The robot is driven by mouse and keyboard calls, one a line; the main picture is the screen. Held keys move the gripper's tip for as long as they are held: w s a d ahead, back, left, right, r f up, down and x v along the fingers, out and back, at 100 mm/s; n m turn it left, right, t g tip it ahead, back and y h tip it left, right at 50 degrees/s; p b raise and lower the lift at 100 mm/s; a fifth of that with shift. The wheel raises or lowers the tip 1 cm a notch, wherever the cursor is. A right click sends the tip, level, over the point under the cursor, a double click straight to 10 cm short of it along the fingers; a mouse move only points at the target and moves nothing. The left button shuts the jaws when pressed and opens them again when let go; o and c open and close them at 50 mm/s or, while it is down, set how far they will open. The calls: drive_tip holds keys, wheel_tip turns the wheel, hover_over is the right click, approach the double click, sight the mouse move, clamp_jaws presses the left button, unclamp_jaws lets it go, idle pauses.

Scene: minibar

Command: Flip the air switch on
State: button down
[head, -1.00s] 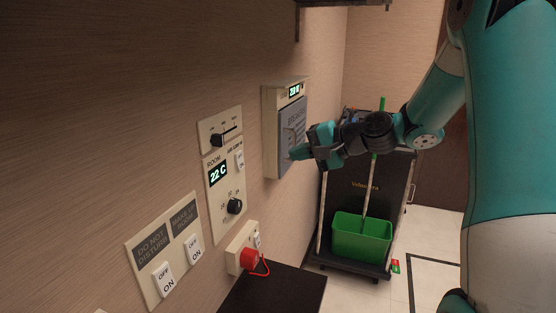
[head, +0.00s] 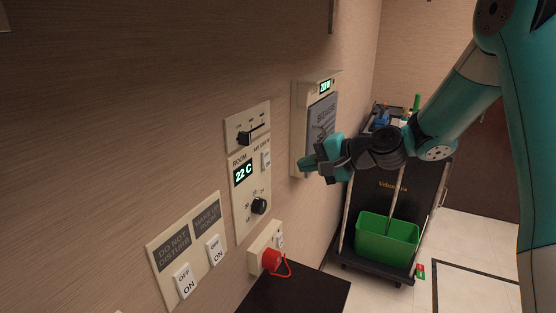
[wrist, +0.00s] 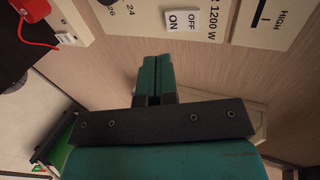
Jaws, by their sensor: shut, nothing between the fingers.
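The small white rocker switch (head: 266,160) sits at the right of the room control panel (head: 239,208), beside the 22 C display. Its small lettering is hard to read in the head view. In the wrist view a white OFF/ON rocker (wrist: 183,22) shows beside "1200 W" lettering, just beyond my fingertips. My gripper (head: 307,166) is shut and empty, to the right of the panel, in front of the lower part of the grey-doored breaker box (head: 318,120). In the wrist view my gripper (wrist: 157,62) points toward the wall, apart from the rocker. The rocker's position cannot be told.
A socket with a red plug (head: 271,260) sits below the panel, above a dark tabletop (head: 300,292). A DO NOT DISTURB switch plate (head: 190,245) is at the lower left. A cart with a green bucket (head: 387,243) stands at the right.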

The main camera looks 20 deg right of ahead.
sight(267, 161)
drive_tip(key=p+x, duration=0.1)
drive_tip(key=x, duration=0.1)
drive_tip(key=p+x, duration=0.1)
drive_tip(key=x, duration=0.2)
drive_tip(key=r+p+x, duration=0.1)
drive_tip(key=x, duration=0.1)
drive_tip(key=shift+w+a, duration=0.35)
drive_tip(key=shift+w+a+f, duration=0.1)
drive_tip(key=shift+f, duration=0.05)
drive_tip(key=shift+w+a+f+b, duration=0.1)
drive_tip(key=shift+f+b, duration=0.2)
drive_tip(key=shift+b, duration=0.35)
drive_tip(key=shift+r, duration=0.25)
drive_tip(key=shift+r+p, duration=0.7)
drive_tip(key=shift+r, duration=0.15)
